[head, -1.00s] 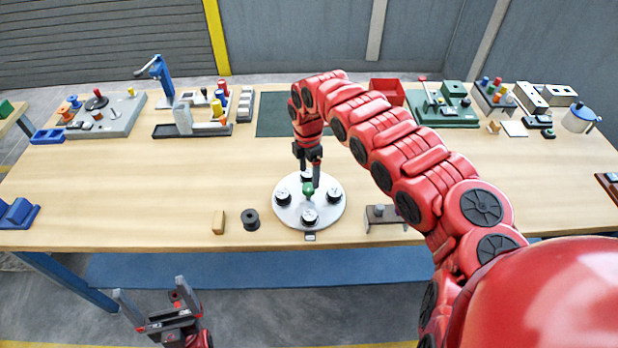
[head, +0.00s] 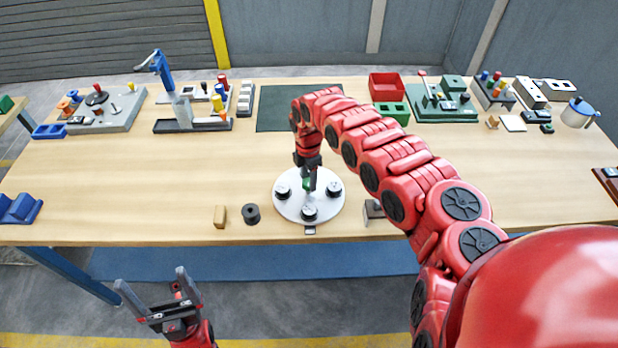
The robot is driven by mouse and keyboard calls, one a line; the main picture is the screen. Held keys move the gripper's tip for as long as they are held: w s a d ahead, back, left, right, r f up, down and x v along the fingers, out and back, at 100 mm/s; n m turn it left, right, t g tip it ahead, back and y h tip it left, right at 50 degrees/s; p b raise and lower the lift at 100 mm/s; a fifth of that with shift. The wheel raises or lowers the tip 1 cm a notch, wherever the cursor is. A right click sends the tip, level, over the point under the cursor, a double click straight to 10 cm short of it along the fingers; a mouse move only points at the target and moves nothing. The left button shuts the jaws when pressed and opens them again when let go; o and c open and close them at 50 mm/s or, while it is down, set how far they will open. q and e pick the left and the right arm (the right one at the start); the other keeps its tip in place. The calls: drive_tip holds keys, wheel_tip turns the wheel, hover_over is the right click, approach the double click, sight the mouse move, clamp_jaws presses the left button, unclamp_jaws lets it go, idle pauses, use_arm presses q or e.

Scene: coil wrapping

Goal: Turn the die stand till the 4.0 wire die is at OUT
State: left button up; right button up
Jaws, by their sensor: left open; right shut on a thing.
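The die stand (head: 296,210) is a round pale grey disc near the table's front edge. Dark-topped wire dies sit on it: a left one (head: 283,191), a front one (head: 309,212) and a right one (head: 334,188). Their size markings are too small to read. A small dark tag (head: 310,230) lies at the disc's front, its lettering unreadable; the front die is nearest it. My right gripper (head: 309,184) points down and is shut on the green centre knob (head: 306,183), hiding the disc's back part. My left gripper (head: 151,278) is open and empty, in front of the table.
A tan block (head: 220,216) and a black spool (head: 251,214) stand left of the disc. A small grey-topped stand (head: 373,210) is to its right, partly behind my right arm. Fixtures and bins line the table's back. The left middle of the table (head: 130,180) is clear.

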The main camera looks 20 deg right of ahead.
clamp_jaws()
idle(0.9)
